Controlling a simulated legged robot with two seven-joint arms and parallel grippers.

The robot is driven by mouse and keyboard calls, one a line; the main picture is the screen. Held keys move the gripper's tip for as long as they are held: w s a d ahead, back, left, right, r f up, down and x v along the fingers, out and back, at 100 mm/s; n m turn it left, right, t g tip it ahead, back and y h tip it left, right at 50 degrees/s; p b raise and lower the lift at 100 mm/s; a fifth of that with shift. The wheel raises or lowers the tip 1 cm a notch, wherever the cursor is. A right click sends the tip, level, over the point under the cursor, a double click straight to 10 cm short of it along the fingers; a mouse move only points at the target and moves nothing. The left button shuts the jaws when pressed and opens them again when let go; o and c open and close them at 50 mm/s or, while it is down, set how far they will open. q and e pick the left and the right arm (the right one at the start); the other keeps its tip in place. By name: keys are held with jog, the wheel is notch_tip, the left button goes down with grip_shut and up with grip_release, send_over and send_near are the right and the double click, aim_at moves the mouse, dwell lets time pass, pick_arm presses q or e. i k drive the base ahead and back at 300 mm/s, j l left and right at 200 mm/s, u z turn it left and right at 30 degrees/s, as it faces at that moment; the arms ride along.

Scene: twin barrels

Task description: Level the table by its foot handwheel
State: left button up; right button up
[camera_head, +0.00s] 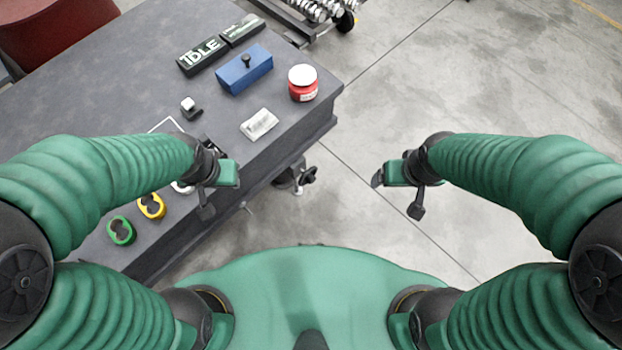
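The dark grey table (120,75) fills the left and upper left, seen from above, with its near right corner towards the middle. A small dark handwheel (308,177) with a light hub shows low at the table's foot, below the right-hand edge. My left gripper (222,193) is open and empty over the table's front edge, left of the handwheel. My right gripper (397,194) is open and empty over bare floor, right of the handwheel. Neither touches the handwheel. The rest of the foot is mostly hidden under the tabletop.
A wheeled rack (318,14) stands behind. The floor (480,90) to the right is clear.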

aim_at(308, 176)
jog(key=k+l+u, duration=0.15)
jog(key=l+u, duration=0.25)
jog(key=k+l+u, duration=0.15)
jog(key=u, duration=0.3)
